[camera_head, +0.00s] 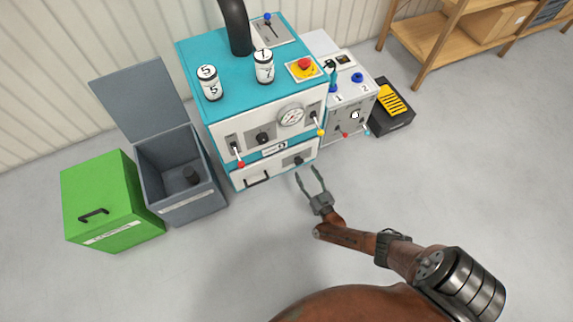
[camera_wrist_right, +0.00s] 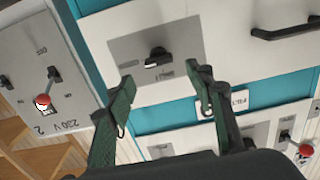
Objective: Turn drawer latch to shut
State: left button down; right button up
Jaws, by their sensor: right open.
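The drawer latch is a black knob on a grey plate, on the white drawer front low on the teal and white machine (camera_head: 228,108). In the head view the latch (camera_head: 298,161) is at the drawer's right; in the right wrist view the latch (camera_wrist_right: 157,57) is at upper middle. Small labels lie beside it, too small to read. The drawer handle (camera_head: 257,181) also shows in the right wrist view (camera_wrist_right: 292,29). The drawer looks closed. My right gripper (camera_head: 308,173) is open and empty in front of the latch, fingers apart, not touching it. My left gripper is not in view.
A grey box with levers (camera_head: 350,115) stands right of the machine; a red-tipped lever (camera_wrist_right: 43,101) shows near my right gripper. An open grey bin (camera_head: 190,205) and green box (camera_head: 105,195) stand left. The floor in front is clear.

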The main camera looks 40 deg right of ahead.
aim_at(299, 161)
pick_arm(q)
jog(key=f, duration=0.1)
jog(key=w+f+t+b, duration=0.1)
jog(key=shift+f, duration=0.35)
pick_arm(e)
jog(key=x, duration=0.5)
jog(key=shift+s+f, duration=0.1)
jog(key=c, duration=1.2)
